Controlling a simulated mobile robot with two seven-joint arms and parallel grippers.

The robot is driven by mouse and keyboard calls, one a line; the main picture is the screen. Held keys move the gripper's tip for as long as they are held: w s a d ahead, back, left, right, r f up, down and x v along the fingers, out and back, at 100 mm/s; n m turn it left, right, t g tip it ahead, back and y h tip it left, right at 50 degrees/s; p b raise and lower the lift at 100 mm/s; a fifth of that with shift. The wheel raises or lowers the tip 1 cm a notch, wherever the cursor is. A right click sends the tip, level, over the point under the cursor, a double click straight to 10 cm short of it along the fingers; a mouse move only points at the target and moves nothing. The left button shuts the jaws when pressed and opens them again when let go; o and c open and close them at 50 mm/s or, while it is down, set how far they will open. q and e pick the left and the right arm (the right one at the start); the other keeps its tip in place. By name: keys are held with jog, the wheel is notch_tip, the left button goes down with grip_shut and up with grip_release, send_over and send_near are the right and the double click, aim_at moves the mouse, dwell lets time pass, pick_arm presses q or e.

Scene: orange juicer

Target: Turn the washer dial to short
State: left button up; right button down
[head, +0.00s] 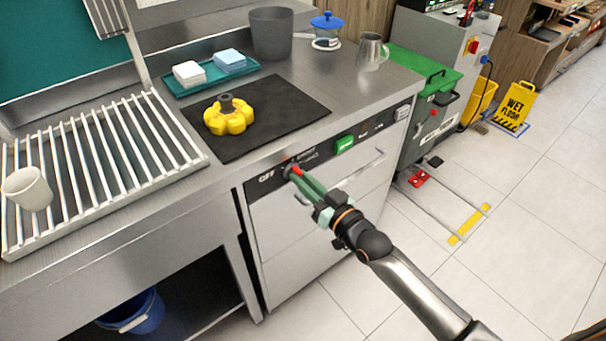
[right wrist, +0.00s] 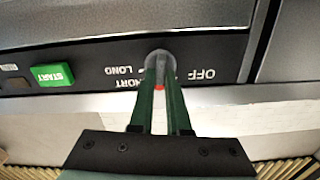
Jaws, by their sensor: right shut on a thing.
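The washer (head: 315,215) is a steel front with a dark control strip under the counter. The washer dial (right wrist: 161,62) is a small grey knob on that strip. In the right wrist view the lettering is upside down: OFF is to its right, LONG and a partly covered SHORT to its left. My right gripper (head: 298,177) reaches the strip from the lower right, its green fingers shut on the dial, also in the right wrist view (right wrist: 160,78). A red mark shows between the fingers; the dial's exact setting is hard to tell. My left gripper is not in view.
A green START button (head: 344,145) is right of the dial. Above, the counter holds a black mat (head: 285,105) with a yellow knobbed object (head: 229,118), a teal tray (head: 190,92) and a grey bin (head: 271,35). A slatted rack (head: 110,165) is at left. Floor before the washer is open.

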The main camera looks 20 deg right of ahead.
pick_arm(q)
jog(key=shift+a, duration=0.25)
pick_arm(e)
jog(key=shift+m, duration=0.6)
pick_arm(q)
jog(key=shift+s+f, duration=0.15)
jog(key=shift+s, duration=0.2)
pick_arm(e)
jog(key=c, duration=0.9)
grip_release()
pick_arm(q)
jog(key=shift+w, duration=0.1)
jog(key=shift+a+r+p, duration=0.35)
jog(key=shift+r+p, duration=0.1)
jog(key=shift+p, duration=0.25)
pick_arm(e)
jog(key=shift+v, duration=6.25)
